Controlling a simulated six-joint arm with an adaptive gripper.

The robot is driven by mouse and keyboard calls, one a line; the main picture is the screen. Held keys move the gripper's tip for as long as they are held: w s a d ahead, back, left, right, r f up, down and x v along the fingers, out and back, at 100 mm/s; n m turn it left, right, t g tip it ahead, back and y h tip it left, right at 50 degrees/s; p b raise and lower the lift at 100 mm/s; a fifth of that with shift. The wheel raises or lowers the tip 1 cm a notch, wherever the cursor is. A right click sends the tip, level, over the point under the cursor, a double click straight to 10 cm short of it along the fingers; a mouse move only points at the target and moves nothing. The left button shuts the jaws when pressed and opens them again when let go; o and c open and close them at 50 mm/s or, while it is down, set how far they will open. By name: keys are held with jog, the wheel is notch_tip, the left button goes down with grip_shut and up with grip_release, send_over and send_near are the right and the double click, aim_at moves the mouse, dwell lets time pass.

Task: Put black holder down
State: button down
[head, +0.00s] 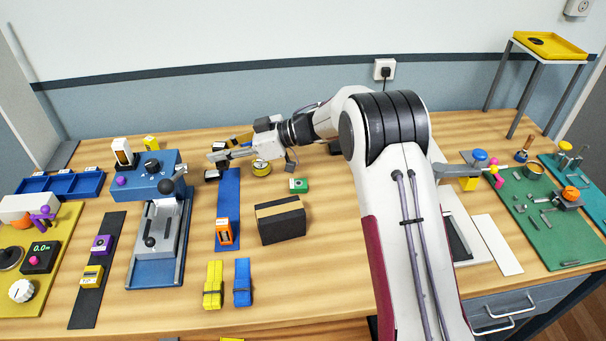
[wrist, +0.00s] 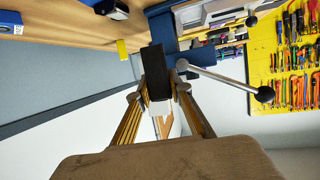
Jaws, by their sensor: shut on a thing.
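My gripper (head: 216,160) reaches left over the far middle of the table, near the far end of a blue strip (head: 228,188). In the wrist view my gripper (wrist: 157,88) is shut on the black holder (wrist: 155,62), a dark block gripped between the two fingertips.
A blue press with a black-knobbed lever (head: 166,186) stands just left of my gripper. An orange device (head: 224,232) is on the blue strip's near end. A yellow round item (head: 261,168) sits below my wrist. A black-and-tan box (head: 281,222) stands nearer.

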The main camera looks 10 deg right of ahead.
jog(key=d+m+t+h, duration=0.3)
jog(key=d+m+t, duration=0.3)
jog(key=d, duration=2.2)
jog(key=shift+s+m+t+h, duration=0.2)
jog(key=shift+m+t+h, duration=0.2)
jog(key=shift+t, duration=0.1)
jog(key=shift+f, duration=3.15)
jog(key=shift+f, duration=0.1)
jog(key=shift+f, duration=1.8)
jog(key=shift+f, duration=0.1)
